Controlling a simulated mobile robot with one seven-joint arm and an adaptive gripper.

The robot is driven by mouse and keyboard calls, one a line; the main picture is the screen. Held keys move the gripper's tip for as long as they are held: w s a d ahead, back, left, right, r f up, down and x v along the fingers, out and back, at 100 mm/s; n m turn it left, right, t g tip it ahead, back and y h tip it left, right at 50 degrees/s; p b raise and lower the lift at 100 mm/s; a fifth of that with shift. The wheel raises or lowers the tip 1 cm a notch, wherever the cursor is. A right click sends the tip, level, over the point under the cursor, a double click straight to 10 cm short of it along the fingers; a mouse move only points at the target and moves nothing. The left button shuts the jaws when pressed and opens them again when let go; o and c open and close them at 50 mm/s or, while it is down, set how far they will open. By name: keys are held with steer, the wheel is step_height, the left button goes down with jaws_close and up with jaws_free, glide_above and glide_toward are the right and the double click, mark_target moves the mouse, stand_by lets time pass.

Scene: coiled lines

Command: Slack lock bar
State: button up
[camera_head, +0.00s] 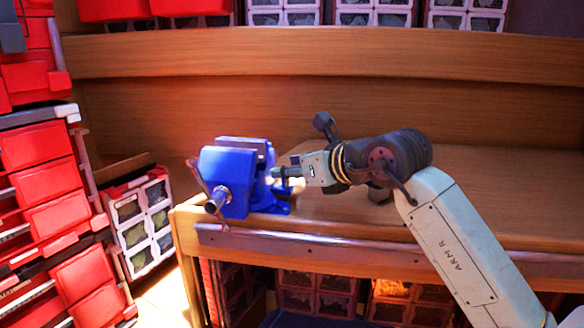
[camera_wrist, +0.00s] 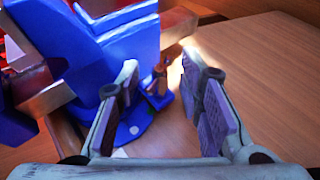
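A blue vise (camera_head: 228,180) stands at the left end of the wooden bench. It fills the left of the wrist view (camera_wrist: 75,55), with its round base (camera_wrist: 133,126) on the wood. A small brownish metal bar (camera_wrist: 158,80), seemingly the lock bar, stands upright low on the vise's side. My gripper (camera_head: 276,172) is at the right side of the vise. In the wrist view my gripper (camera_wrist: 161,64) is open, and the bar appears between its fingertips. I see no finger clearly touching it. In the head view the bar is hidden or too small to make out.
The vise's long front handle (camera_head: 198,178) hangs on its left side. Red drawers (camera_head: 45,165) stand at the far left, beside a rack of clear bins (camera_head: 142,220). A wooden back ledge (camera_head: 330,55) runs behind the bench. The bench top (camera_head: 480,190) is clear on the right.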

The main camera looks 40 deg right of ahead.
jaws_close()
stand_by(0.3)
steer(key=n+y, duration=0.1)
steer(key=y, duration=0.1)
steer(key=n+y, duration=0.2)
steer(key=shift+d+g+p, duration=0.3)
steer(key=shift+d+g, duration=0.05)
steer(key=shift+g, duration=0.05)
steer(key=shift+n+y, duration=0.5)
steer(key=shift+n, duration=0.2)
jaws_free()
